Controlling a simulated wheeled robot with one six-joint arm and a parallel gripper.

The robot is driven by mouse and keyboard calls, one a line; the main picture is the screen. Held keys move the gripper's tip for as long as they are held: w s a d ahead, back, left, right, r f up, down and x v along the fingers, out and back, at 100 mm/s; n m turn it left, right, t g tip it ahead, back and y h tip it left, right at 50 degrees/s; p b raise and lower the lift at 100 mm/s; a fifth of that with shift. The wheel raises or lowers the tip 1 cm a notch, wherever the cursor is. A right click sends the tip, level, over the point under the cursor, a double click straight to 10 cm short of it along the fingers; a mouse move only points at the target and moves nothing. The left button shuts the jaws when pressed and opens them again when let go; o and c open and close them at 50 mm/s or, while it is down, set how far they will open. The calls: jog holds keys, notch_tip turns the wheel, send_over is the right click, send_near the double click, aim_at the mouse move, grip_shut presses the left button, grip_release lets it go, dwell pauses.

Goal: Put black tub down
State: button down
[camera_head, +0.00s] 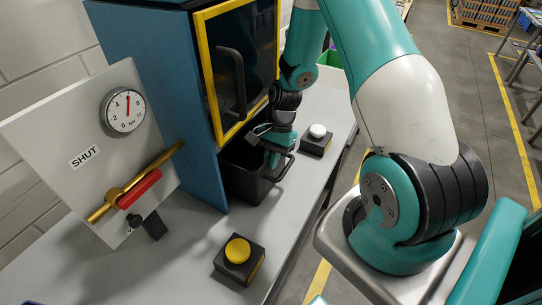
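The black tub (247,183) is at the grey worktop beside the blue cabinet, below its yellow-framed door. Its near wall and a looped handle on its right side show. My gripper (272,155) is at the tub's right upper edge, by the handle. The fingers are small and partly hidden against the dark tub, so I cannot tell whether they are closed on it. I also cannot tell whether the tub's base touches the worktop (195,250).
The blue cabinet (150,90) has a yellow-framed door (240,70). A yellow button box (238,252) and a white button box (316,140) stand on the worktop. A grey panel (75,150) with a gauge, a red-handled valve and a "SHUT" label is at left.

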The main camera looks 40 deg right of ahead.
jog(key=shift+f, duration=0.1)
jog(key=shift+f, duration=0.1)
jog(key=c, duration=1.3)
grip_release()
jog(key=b+v, duration=0.3)
jog(key=v, duration=0.9)
jog(key=shift+r, duration=0.2)
jog(key=shift+s, duration=0.1)
